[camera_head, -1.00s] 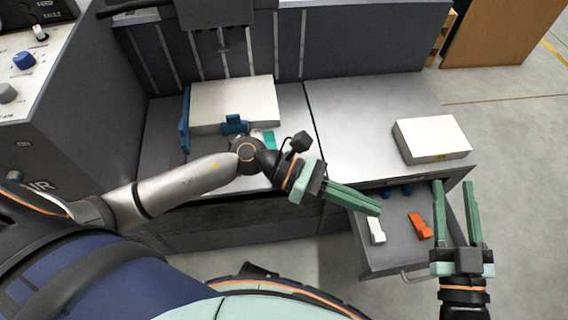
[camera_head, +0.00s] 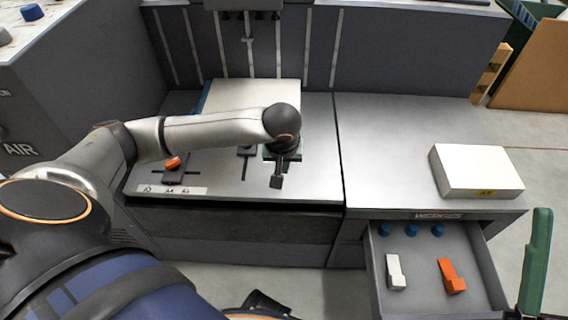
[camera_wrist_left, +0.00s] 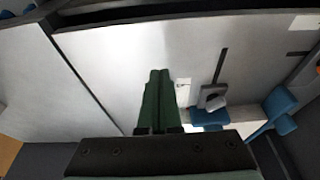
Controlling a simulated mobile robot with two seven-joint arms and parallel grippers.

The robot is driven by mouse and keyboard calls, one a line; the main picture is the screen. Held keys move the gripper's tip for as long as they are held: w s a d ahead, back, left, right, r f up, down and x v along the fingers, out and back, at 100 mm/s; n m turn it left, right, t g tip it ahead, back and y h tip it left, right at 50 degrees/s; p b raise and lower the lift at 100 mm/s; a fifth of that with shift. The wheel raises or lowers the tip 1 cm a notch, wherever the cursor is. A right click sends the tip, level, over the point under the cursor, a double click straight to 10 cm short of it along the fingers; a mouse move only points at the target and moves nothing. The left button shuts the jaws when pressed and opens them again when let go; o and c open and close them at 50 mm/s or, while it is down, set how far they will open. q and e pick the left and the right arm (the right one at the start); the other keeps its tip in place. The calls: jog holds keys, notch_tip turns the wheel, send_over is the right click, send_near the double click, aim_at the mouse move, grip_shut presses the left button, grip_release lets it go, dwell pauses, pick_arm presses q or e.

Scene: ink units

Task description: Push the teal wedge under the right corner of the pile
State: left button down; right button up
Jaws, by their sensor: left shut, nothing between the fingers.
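The pile (camera_head: 250,93) is a white stack at the back of the left worktop, partly covered by my left arm; its edge also shows in the wrist view (camera_wrist_left: 243,120). One finger of my right gripper (camera_head: 536,262) shows at the right edge.
An open drawer (camera_head: 477,240) holds a white wedge (camera_head: 396,271), an orange wedge (camera_head: 451,276) and blue knobs (camera_head: 411,230). A white block (camera_head: 477,172) lies on the right worktop. An orange-knobbed clamp (camera_head: 172,163) sits front left. The right worktop's middle (camera_head: 385,150) is clear.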

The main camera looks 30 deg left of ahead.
pick_arm(q)
jog(key=b+x, duration=0.1)
jog(key=x, duration=0.3)
jog(key=shift+f, duration=0.25)
jog(key=w, duration=0.1)
jog(key=w+a+b, duration=0.1)
jog(key=shift+w+a+f, duration=0.25)
jog(key=shift+w+a, duration=0.05)
jog(key=shift+w, duration=0.1)
jog(key=shift+w+a+r, duration=0.1)
jog(key=shift+w+a, duration=0.2)
jog(key=shift+w, duration=0.1)
pick_arm(e)
jog(key=shift+w+a+f, duration=0.1)
jog(key=shift+a+f, duration=0.05)
jog(key=shift+f, duration=1.5)
